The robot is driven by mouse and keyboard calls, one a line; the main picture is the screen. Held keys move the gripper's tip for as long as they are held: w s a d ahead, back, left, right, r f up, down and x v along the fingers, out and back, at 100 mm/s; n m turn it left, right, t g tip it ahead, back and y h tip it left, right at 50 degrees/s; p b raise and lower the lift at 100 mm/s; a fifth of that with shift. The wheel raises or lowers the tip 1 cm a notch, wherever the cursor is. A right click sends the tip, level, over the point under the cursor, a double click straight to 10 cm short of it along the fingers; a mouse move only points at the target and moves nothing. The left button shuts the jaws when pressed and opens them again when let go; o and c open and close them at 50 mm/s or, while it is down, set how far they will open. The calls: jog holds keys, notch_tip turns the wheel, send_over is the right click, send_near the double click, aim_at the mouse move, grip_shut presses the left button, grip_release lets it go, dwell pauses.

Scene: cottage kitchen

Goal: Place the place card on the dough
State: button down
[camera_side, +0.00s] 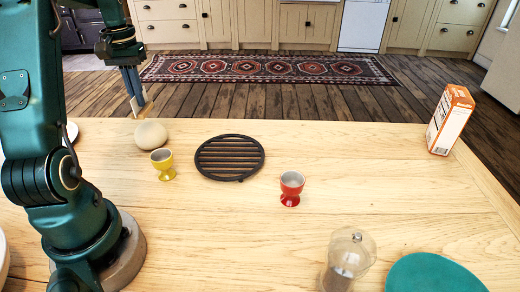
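A pale, rounded lump of dough (150,134) sits on the table at the back left. My gripper (142,106) points down just above it and slightly to its left, apart from it as far as I can see. A small tan piece shows at the fingertips. It may be the place card, but it is too small to tell, and so is whether the fingers are closed on it. I see no place card anywhere else in this view.
A yellow egg cup (163,166) stands close in front of the dough. A black round trivet (230,157) and a red egg cup (291,188) are further right. A pepper mill (348,262), a teal plate (432,275) and an orange-white box (450,121) stand clear.

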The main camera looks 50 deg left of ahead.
aim_at(141, 109)
jog(key=shift+f, duration=1.6)
jog(key=c, duration=1.1)
grip_release()
jog(key=shift+f, duration=0.1)
